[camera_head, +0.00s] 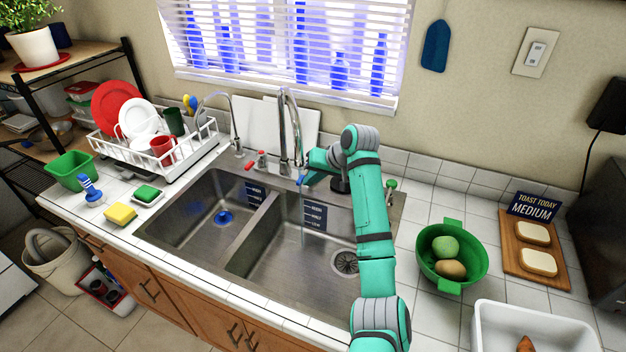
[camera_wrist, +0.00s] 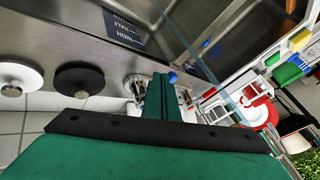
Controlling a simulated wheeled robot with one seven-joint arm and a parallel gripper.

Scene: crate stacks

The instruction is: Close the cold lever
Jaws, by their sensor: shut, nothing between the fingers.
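The cold lever has a blue tip (camera_head: 300,180) and sits at the right of the tall faucet (camera_head: 290,130). Its blue tip (camera_wrist: 173,77) also shows in the wrist view, just beside my fingertips; I cannot tell whether they touch it. My gripper (camera_head: 308,172) is shut and empty, low behind the sink by the faucet base. The shut fingers (camera_wrist: 164,88) point at the lever area and hide part of the metal fitting. The red-tipped lever (camera_head: 249,166) is left of the faucet. A thin pale stream (camera_head: 302,232) appears to fall into the right basin.
The double sink (camera_head: 190,215) lies in front of the faucet. A dish rack (camera_head: 185,160) with dishes stands left. A green colander (camera_head: 470,275) and a bread board (camera_head: 520,265) are on the right counter. Round black (camera_wrist: 80,79) and white (camera_wrist: 20,79) fittings stand near my gripper.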

